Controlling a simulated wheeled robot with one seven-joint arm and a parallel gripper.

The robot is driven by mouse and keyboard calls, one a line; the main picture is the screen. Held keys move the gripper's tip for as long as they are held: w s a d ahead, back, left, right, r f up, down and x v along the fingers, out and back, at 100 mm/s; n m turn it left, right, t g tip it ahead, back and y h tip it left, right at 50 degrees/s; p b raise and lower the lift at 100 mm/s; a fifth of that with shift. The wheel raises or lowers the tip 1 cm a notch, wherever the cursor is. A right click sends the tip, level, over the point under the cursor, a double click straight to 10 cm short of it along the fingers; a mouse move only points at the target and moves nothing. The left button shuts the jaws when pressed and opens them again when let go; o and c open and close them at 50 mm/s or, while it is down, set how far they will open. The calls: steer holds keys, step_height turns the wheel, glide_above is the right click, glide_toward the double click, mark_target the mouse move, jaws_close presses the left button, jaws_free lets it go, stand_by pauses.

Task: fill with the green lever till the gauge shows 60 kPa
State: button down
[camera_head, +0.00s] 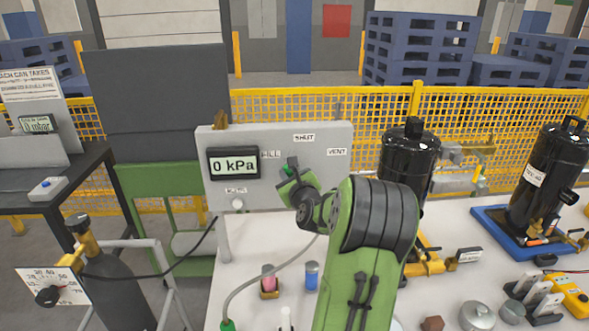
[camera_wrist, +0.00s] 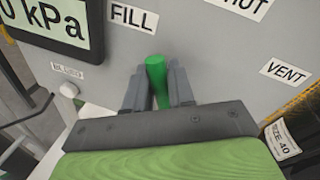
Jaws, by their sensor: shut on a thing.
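The gauge (camera_head: 234,163) on the grey panel (camera_head: 330,140) reads 0 kPa. Its display (camera_wrist: 45,25) also shows at the top left of the wrist view. The green lever (camera_wrist: 156,72) sticks out between the fingers of my gripper (camera_wrist: 158,88), which is shut on it. In the head view the lever (camera_head: 291,163) shows only in small part, with my gripper and arm in front. Around the lever the panel has labels: FILL (camera_wrist: 133,18) up and left, SHUT (camera_head: 304,138) above, VENT (camera_wrist: 286,72) to the right.
A white knob (camera_head: 238,204) sits on the panel below the gauge. A black compressor (camera_head: 408,155) stands right of the panel, and another (camera_head: 545,180) on a blue tray at far right. A dark gas cylinder (camera_head: 118,290) stands at lower left. Small parts lie on the bench.

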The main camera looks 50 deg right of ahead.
steer(key=w+n, duration=0.1)
steer(key=a+f+n, duration=0.1)
steer(key=shift+w+a+f+n+g, duration=0.25)
steer(key=shift+w+a+n+g, duration=0.05)
steer(key=shift+w+n, duration=0.1)
steer(key=shift+w+a+f+n+b, duration=0.35)
steer(key=shift+f+n, duration=0.2)
steer(key=shift+n, duration=0.25)
steer(key=shift+g, duration=0.3)
steer(key=c, duration=1.1)
jaws_free()
steer(key=b+v, duration=0.1)
steer(key=v, duration=1.4)
steer(key=shift+s+a, duration=0.25)
steer(key=shift+a, duration=0.05)
